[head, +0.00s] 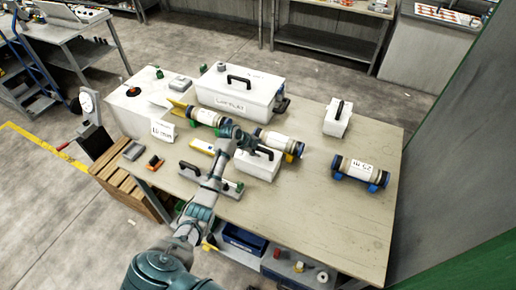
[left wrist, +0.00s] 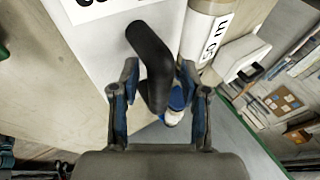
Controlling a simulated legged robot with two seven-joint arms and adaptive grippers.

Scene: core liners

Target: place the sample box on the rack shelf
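A white box (head: 262,168) with a black handle stands on the table under my left gripper (head: 242,142); I take it as the sample box. In the left wrist view, the box (left wrist: 88,58) shows a printed label, and its black handle (left wrist: 150,58) rises between the two fingers of my left gripper (left wrist: 159,75). The fingers are apart, with gaps beside the handle. Another white box with a black handle (head: 337,120) stands further right. My right gripper is not in view. I cannot tell which structure is the rack shelf.
A large labelled white case (head: 240,92) stands at the back of the table (head: 325,215). Core tubes in blue cradles lie near the box (head: 279,143) and at the right (head: 360,172). A long dark-handled tool (head: 210,179) lies in front. The table's front right is clear.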

